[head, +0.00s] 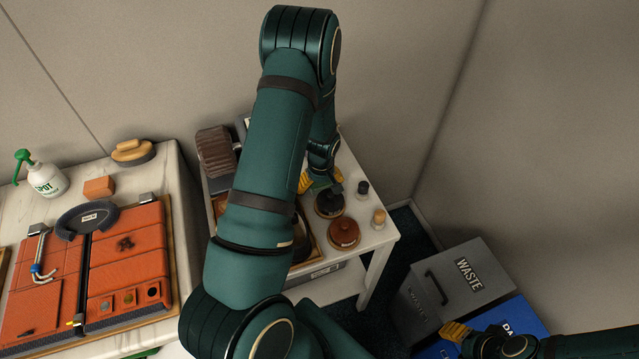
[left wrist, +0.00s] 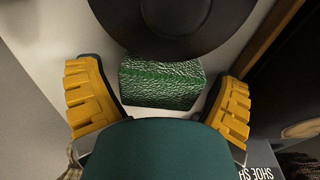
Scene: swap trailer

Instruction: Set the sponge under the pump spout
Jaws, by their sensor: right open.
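The white pump bottle (head: 48,180) with a green pump head stands at the back left of the marble-topped table; its spout points left and down. An orange sponge-like block (head: 98,188) lies to its right. My left gripper (head: 321,181) is low over the white table, its yellow fingers partly hidden by my arm. In the left wrist view it is open around a green, white-flecked block (left wrist: 160,83), with gaps on both sides. I cannot tell which block is the sponge. My right gripper (head: 455,331) is open at the lower right.
An orange case (head: 124,262) fills much of the left table. A grey waste bin (head: 458,283) and a blue bin (head: 512,318) stand right.

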